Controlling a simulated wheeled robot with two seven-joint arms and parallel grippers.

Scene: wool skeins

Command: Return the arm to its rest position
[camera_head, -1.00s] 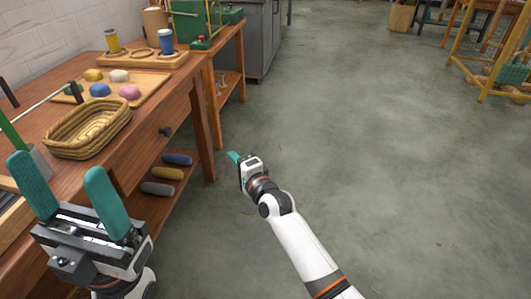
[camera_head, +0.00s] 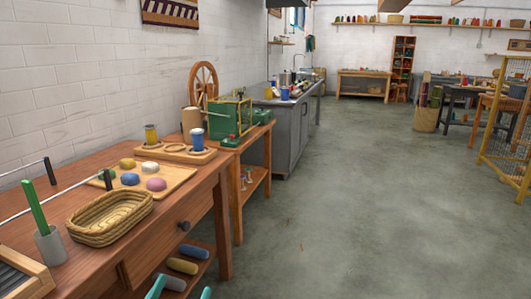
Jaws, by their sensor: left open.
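My left gripper (camera_head: 181,290) shows only as two teal fingertips at the bottom edge of the head view. The fingertips are apart with nothing seen between them. They are low in the picture, below the front of the wooden table (camera_head: 205,190). The rest of my left arm is out of the picture. My right arm and gripper are not in view. Several small wool skeins lie on a wooden board, among them a pink one (camera_head: 155,184) and a cream one (camera_head: 149,167). An oval woven basket (camera_head: 75,232) stands empty in front of the board.
A grey cup (camera_head: 50,246) with a green stick stands at the table's left. Rolls, one of them yellow (camera_head: 182,265), lie on the shelf below. A side table with a green device (camera_head: 226,118) and a grey cabinet stand beyond. The floor (camera_head: 350,220) at right is clear.

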